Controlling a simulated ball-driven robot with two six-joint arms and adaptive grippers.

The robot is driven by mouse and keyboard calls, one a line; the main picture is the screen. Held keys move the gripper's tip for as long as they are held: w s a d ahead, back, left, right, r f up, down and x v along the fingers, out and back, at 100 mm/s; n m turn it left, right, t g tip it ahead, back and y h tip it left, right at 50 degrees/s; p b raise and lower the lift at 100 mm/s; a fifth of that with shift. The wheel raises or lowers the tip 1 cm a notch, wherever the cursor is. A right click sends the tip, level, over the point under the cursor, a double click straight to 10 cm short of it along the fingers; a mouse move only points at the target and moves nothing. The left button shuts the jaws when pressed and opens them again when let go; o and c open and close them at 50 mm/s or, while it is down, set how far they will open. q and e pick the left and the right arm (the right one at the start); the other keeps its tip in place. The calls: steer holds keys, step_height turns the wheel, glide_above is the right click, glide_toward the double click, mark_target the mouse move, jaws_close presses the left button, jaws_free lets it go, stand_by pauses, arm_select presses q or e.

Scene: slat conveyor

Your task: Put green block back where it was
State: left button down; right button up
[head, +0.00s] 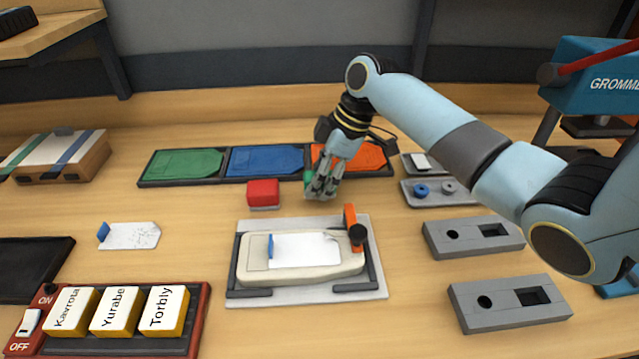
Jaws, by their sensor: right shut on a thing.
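My right gripper (322,190) is shut on the green block (308,181), just in front of the dark tray row. Only a narrow green strip of the block shows; the fingers hide the rest. I cannot tell whether the block touches the table. A red block (263,193) sits to the left of the gripper, below the blue section (266,160) of the tray row. The green section (183,163) lies at the left of that row, and the orange section (372,157) at the right, partly behind my gripper. My left gripper is not in view.
A clamp fixture (305,292) with a pale plate and an orange lever (350,218) stands in front of the gripper. Grey slotted blocks (474,248) lie to the right. A white tag card (135,237) lies left, above a red-framed label box (110,345). Table between is clear.

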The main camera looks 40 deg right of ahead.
steer(key=shift+f, duration=0.9)
steer(key=shift+f, duration=0.15)
steer(key=o, duration=1.2)
steer(key=v, duration=1.2)
steer(key=shift+b, duration=0.4)
steer(key=shift+s, duration=0.1)
